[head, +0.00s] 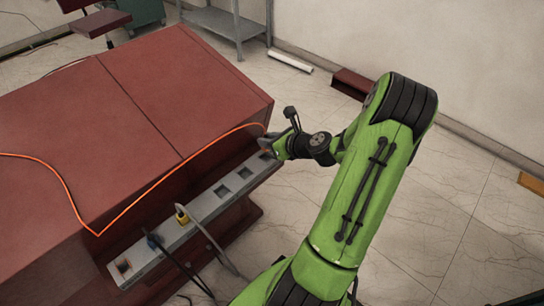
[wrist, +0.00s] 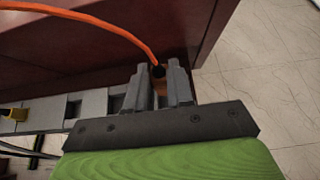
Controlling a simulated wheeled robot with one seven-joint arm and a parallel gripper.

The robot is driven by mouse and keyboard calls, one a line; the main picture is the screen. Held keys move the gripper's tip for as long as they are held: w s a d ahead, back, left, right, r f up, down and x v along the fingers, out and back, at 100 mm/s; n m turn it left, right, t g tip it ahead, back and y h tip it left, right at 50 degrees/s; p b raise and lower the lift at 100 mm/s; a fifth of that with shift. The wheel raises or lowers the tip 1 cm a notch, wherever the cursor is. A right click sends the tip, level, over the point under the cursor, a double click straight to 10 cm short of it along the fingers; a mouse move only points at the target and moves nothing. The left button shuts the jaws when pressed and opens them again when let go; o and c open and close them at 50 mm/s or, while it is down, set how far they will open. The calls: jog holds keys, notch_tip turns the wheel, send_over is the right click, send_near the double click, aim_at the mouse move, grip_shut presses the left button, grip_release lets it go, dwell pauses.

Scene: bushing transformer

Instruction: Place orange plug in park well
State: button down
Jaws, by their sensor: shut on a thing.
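My gripper (wrist: 162,80) is shut on the orange plug (wrist: 160,87), which shows as a small orange and black piece between the two grey fingers. The orange cable (wrist: 95,19) runs from it to the upper left. In the head view my gripper (head: 268,143) is at the far right end of the grey socket strip (head: 202,207), and the cable (head: 150,189) lies across the red-brown cabinet. Open square wells (head: 222,190) show along the strip. My fingers hide the spot under the plug, so I cannot tell whether it is inside a well or above it.
A yellow plug (head: 182,215) and a dark blue plug (head: 152,241) with hanging cables sit in the strip. The red-brown cabinet (head: 150,110) rises beside the strip. Tiled floor (head: 455,190) is open to the right. A metal shelf (head: 222,22) stands at the back.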

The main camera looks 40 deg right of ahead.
notch_tip(320, 180, down, 6)
jog(key=shift+r+b, duration=0.15)
jog(key=shift+b, duration=0.95)
jog(key=shift+r, duration=0.15)
jog(key=c, duration=1)
grip_release()
